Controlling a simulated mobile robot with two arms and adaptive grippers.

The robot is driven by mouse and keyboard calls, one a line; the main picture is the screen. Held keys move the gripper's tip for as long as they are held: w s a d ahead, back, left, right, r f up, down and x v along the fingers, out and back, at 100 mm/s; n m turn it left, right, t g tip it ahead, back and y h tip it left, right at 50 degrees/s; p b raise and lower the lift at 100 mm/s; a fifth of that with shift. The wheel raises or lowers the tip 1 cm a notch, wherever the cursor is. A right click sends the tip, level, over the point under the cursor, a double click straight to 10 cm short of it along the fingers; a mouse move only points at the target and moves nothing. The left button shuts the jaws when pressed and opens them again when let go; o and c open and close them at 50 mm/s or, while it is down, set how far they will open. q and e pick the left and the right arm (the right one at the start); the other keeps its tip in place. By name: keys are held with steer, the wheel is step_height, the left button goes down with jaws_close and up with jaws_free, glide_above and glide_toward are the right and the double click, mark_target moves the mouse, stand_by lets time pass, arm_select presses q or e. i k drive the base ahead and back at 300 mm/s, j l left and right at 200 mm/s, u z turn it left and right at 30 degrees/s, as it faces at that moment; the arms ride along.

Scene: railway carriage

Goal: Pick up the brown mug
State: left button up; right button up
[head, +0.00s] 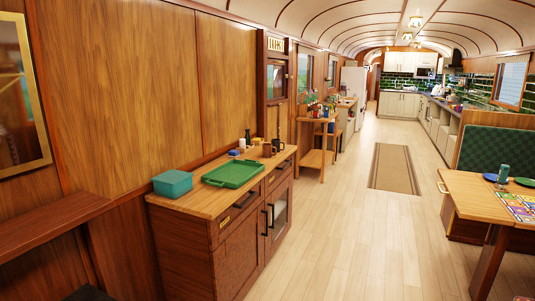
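A brown mug (267,150) stands upright on the wooden sideboard (185,204) along the left wall, towards its far end. A second brown mug-like item (279,145) stands just right of and behind it; it is too small to tell fully. Neither of my grippers shows in the head view.
The sideboard also holds a teal box (173,183), a green tray (232,174), a small blue item (234,153) and a dark bottle (248,137). Clear floor (345,235) lies right of it. A dining table (478,192) stands on the right. A rug (391,167) lies farther back.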

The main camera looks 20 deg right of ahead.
mark_target(266, 148)
steer(key=i+l, duration=0.3)
steer(key=l, duration=0.2)
steer(key=i+l, duration=0.3)
steer(key=l, duration=0.2)
steer(key=i+l, duration=0.35)
steer(key=l, duration=0.15)
steer(key=i+l, duration=0.3)
steer(key=l, duration=0.2)
steer(key=l+z, duration=0.05)
